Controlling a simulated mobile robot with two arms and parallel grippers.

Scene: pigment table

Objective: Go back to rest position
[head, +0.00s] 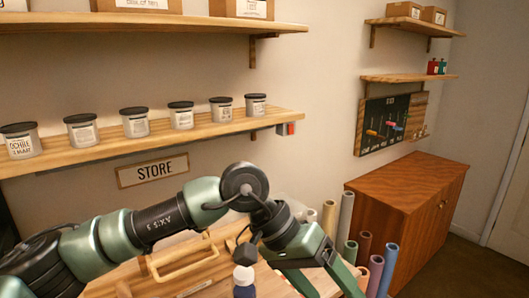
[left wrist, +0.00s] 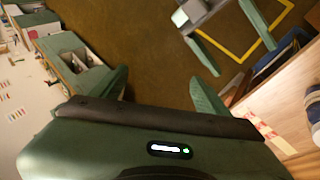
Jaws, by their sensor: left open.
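My left arm comes in from the left of the head view and bends over the work table. Its gripper (head: 328,284) points down at the bottom edge, with the fingers spread and the tips partly cut off. In the left wrist view the two green fingers of the left gripper (left wrist: 160,88) stand wide apart. Nothing is between them, only brown floor beyond. My right gripper does not show in the head view.
A dark bottle with a white cap (head: 244,275) stands close left of the gripper. Several coloured rolls (head: 364,248) stand to its right, before a wooden cabinet (head: 407,200). A shelf with labelled jars (head: 135,122) runs above the arm. A yellow floor outline (left wrist: 232,57) shows below.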

